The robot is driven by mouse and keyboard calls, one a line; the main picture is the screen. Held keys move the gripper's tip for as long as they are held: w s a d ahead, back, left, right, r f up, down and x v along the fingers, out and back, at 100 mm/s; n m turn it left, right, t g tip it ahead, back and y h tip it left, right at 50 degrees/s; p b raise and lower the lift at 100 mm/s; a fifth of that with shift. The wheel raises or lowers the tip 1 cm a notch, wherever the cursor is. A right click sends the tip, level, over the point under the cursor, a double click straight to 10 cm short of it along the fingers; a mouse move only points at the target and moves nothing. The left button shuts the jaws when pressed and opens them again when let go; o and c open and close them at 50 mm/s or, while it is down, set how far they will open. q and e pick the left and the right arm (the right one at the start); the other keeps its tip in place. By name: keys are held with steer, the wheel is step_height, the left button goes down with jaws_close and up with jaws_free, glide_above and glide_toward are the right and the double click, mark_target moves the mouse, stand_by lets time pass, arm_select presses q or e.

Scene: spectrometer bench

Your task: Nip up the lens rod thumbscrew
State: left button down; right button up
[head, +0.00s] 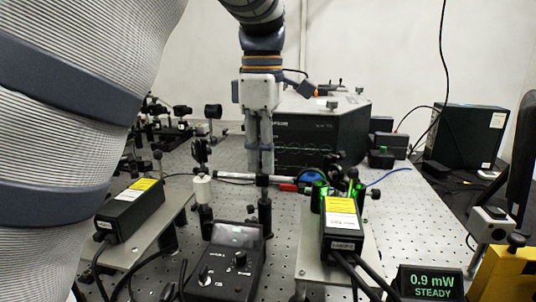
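My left gripper (260,170) hangs down from above in the middle of the head view, its two fingers side by side and pointing down. The fingertips are at or just above a clamp on a dark upright post (264,217), where a silvery horizontal rod (235,177) meets it. The lens rod thumbscrew cannot be made out; it may be hidden by the fingertips. Whether the fingers touch or grip anything cannot be told. My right gripper is not in view.
A perforated optical bench (285,226) carries a dark control box (232,262) in front. Black modules with yellow labels stand at left (130,208) and right (341,238). A display (430,283) reads 0.9 mW STEADY. A large black instrument (322,137) stands behind the gripper.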

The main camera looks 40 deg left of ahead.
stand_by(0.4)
arm_select(q)
steer(key=m, duration=0.6)
steer(key=shift+m, duration=0.4)
steer(key=m, duration=1.2)
steer(key=shift+m, duration=0.4)
steer(key=m, duration=0.6)
steer(key=c, duration=1.6)
jaws_free()
